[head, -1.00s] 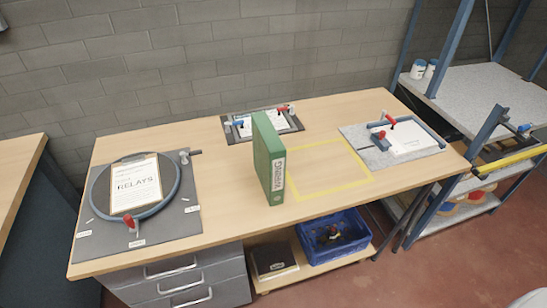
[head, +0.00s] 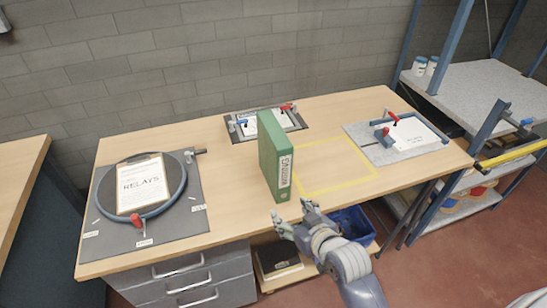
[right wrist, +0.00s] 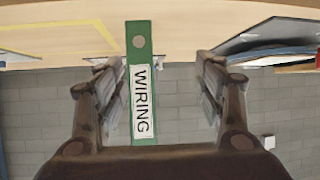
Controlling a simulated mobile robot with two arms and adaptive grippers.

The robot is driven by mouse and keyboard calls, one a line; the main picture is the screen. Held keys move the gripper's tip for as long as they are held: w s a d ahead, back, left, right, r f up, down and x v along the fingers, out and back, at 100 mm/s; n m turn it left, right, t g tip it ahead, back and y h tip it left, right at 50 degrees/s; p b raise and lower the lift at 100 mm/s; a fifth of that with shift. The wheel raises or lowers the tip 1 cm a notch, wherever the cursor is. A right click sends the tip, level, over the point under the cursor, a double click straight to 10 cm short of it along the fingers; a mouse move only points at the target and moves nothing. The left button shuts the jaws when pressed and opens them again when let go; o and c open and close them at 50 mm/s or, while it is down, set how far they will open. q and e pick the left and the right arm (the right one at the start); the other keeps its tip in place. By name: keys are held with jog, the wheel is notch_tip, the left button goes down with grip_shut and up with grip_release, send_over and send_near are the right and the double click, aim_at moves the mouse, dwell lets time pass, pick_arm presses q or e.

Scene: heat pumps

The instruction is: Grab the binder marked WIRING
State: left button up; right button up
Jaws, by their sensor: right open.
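The green binder (head: 271,150) stands upright on the workbench, its white spine label facing the front edge. My right gripper (head: 291,215) is open and empty, in front of the binder's spine and beyond the bench's front edge, apart from the binder. In the right wrist view the spine shows between the two fingers, nearer the left one. My left gripper is not in view.
A yellow taped square (head: 335,190) lies empty right of the binder. A round fixture with a RELAYS sheet (head: 141,184) is at the left. Clamped boards lie behind (head: 240,135) and at the right (head: 385,150). A blue crate (head: 352,222) is on the lower shelf.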

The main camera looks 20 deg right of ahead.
aim_at(286, 156)
jog(key=w+r+t, duration=0.2)
jog(key=w+r, duration=0.1)
jog(key=w+d+r+m+t, duration=0.1)
jog(key=w+r+t, duration=0.1)
jog(key=w, duration=0.1)
jog(key=w+d+r+t+h, duration=0.1)
jog(key=w+r, duration=0.2)
jog(key=shift+w+r+t, duration=0.15)
jog(key=shift+r+t, duration=0.2)
jog(key=shift+t, duration=0.05)
jog(key=w, duration=0.3)
jog(key=w+p, duration=0.1)
jog(key=shift+w+a+r, duration=0.1)
jog(key=shift+w+r, duration=0.15)
jog(key=shift+w, duration=0.6)
jog(key=w, duration=0.2)
jog(key=w+p, duration=0.1)
jog(key=w, duration=0.1)
jog(key=shift+w+a, duration=0.2)
jog(key=shift+w, duration=0.05)
jog(key=shift+w+p, duration=0.3)
grip_shut()
jog(key=shift+r, duration=0.1)
